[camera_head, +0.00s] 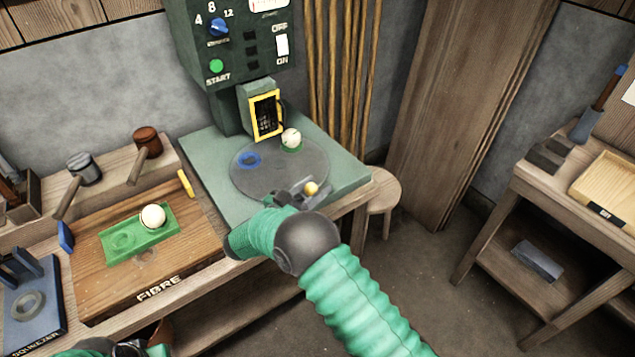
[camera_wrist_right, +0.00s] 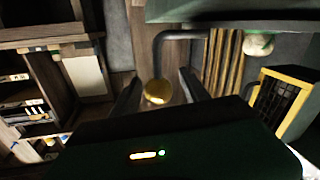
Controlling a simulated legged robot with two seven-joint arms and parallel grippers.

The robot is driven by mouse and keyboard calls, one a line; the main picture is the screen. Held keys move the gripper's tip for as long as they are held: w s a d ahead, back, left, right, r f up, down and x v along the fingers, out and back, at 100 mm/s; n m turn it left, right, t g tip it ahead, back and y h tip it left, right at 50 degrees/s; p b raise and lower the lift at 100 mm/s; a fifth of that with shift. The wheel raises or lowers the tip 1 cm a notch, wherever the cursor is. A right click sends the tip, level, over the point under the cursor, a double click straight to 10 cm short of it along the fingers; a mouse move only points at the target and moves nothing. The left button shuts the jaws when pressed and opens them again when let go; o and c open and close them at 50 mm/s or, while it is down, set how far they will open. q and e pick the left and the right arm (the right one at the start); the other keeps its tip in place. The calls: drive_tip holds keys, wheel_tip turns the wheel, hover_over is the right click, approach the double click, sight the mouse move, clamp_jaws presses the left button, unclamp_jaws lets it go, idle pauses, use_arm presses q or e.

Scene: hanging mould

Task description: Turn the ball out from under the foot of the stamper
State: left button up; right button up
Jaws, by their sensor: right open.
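The stamper (camera_head: 228,110) stands on a pale green base with a round grey turntable (camera_head: 272,180). A white ball (camera_head: 291,138) sits on a green seat on the turntable, just right of the yellow-framed grille (camera_head: 265,115). The stamper's foot cannot be made out clearly. A blue ring mark (camera_head: 248,160) lies on the turntable's left. A brass knob (camera_head: 311,188) is at the turntable's front edge. My right gripper (camera_head: 303,187) is open at the knob. In the right wrist view, the knob (camera_wrist_right: 157,92) shows between the fingers, and the ball (camera_wrist_right: 258,45) is at upper right.
Left, a wooden board marked FIBRE (camera_head: 95,282) holds a green tray (camera_head: 112,252) with another white ball (camera_head: 153,216). A stool (camera_head: 384,190) stands right of the base. A bench (camera_head: 530,176) with a wooden tray is at far right.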

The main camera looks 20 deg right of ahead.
drive_tip(key=p+v, duration=0.1)
drive_tip(key=v, duration=1.4)
drive_tip(key=shift+w, duration=0.1)
drive_tip(key=shift+c, duration=0.4)
